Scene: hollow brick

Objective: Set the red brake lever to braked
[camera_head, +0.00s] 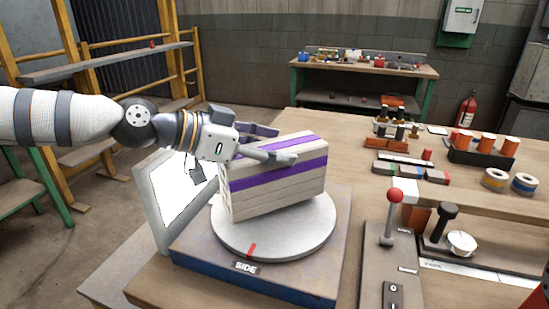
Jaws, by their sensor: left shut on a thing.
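The red brake lever (392,218) has a red ball knob on a thin upright stem. It rises from a grey base plate on the bench, right of the turntable (265,245). A pale hollow brick (283,185) with purple bands stands on the round grey turntable. A red mark and a label reading SIDE show at the turntable's front. My left gripper (287,145) is shut on the brick at its upper left, with one finger across the near face. The far finger is partly hidden behind the brick. My right gripper is not in view.
A switch box (392,295) lies in front. Orange cylinders (485,144) and tape rolls (524,184) stand at the right. A tilted white panel (172,195) stands left of the turntable.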

